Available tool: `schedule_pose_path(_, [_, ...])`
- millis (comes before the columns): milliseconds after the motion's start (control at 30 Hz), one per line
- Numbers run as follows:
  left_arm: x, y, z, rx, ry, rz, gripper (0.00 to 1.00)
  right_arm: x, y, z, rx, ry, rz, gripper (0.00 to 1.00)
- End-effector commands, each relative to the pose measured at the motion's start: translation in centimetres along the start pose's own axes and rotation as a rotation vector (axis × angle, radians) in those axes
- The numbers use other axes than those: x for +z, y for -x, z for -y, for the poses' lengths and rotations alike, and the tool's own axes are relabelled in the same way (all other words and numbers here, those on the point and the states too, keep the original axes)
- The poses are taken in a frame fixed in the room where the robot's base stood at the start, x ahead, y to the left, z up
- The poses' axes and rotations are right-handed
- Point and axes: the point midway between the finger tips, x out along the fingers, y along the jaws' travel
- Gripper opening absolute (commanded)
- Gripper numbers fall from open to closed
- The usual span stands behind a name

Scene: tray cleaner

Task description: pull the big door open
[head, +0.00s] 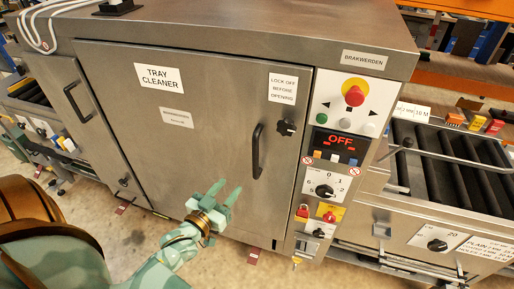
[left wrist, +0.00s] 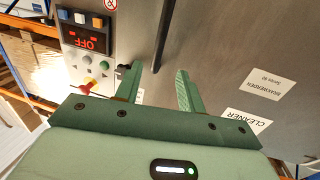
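The big door (head: 187,125) is the wide metal door labelled "TRAY CLEANER"; it looks shut. Its black vertical handle (head: 257,150) is near the right edge, with a black knob (head: 287,128) to the right of it. My left gripper (head: 227,196) is open and empty in front of the door, lower and to the left of the handle in the head view. In the left wrist view, my left gripper (left wrist: 158,82) has its fingers spread, and the handle (left wrist: 163,38) appears beyond and between them, apart from the fingers. My right gripper is not in view.
A control panel (head: 340,145) with a red button and an "OFF" display is right of the door. A smaller door (head: 68,100) with its own handle is on the left. A roller conveyor (head: 445,165) stands at right.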

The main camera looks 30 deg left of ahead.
Motion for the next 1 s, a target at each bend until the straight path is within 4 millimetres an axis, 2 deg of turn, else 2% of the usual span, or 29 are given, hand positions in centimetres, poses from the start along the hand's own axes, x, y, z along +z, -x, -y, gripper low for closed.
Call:
schedule_pose_path(33, [-1.0, -0.3, 0.1, 0.001, 0.001, -0.022, 0.39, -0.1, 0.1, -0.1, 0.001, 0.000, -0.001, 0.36])
schedule_pose_path(167, [-1.5, -1.9, 0.1, 0.001, 0.001, -0.035, 0.39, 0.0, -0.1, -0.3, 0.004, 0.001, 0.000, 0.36])
schedule_pose_path(500, [-1.5, -10.4, 0.1, 0.001, 0.001, -0.032, 0.39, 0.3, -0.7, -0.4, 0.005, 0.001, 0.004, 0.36])
schedule_pose_path(700, [-1.5, -14.3, 0.1, 0.001, 0.001, -0.029, 0.39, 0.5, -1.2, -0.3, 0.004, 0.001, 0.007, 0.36])
schedule_pose_path(833, [-1.6, -15.7, 0.0, 0.001, 0.001, -0.028, 0.39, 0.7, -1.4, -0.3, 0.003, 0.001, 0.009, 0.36])
schedule_pose_path(1000, [-1.6, -16.3, 0.0, 0.001, 0.001, -0.028, 0.39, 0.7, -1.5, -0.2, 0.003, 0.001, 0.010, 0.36])
